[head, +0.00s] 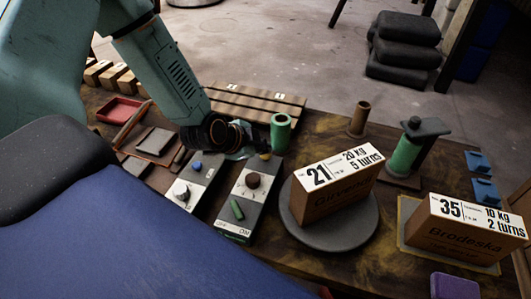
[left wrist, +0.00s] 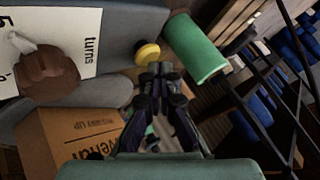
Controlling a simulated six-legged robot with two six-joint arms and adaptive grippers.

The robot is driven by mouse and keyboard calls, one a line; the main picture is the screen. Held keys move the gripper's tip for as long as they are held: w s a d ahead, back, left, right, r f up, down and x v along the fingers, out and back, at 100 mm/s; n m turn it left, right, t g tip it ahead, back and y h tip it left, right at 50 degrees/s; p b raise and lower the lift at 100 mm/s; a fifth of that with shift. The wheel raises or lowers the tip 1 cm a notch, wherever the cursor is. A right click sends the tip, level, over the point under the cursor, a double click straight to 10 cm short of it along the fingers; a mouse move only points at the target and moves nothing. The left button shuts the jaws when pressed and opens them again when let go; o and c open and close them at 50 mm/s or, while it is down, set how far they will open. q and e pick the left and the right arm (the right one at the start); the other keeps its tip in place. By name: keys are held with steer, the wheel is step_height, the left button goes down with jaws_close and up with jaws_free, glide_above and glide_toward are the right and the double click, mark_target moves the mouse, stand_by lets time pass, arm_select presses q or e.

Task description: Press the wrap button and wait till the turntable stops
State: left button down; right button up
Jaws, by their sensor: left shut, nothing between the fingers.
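The yellow button also shows in the left wrist view (left wrist: 148,53). My left gripper (head: 243,152) is shut and empty; in the left wrist view its fingertips (left wrist: 160,70) appear close beside the yellow button. I cannot tell whether they touch it. A carton marked 21, 5 turns (head: 335,190) stands on the round grey turntable (head: 330,238). My right gripper is not in view.
A second control box (head: 195,185) with a blue button stands left. A green roll (head: 281,132) stands behind the yellow button. A carton marked 35 (head: 460,230) lies right, and a green film spool (head: 408,153) stands behind the turntable. A red tray (head: 120,110) is at left.

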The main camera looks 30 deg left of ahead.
arm_select(q)
steer(key=shift+f+b, duration=0.35)
steer(key=shift+f, duration=0.25)
stand_by(0.5)
stand_by(0.3)
steer(key=shift+r+p, duration=1.05)
steer(key=shift+p, duration=0.2)
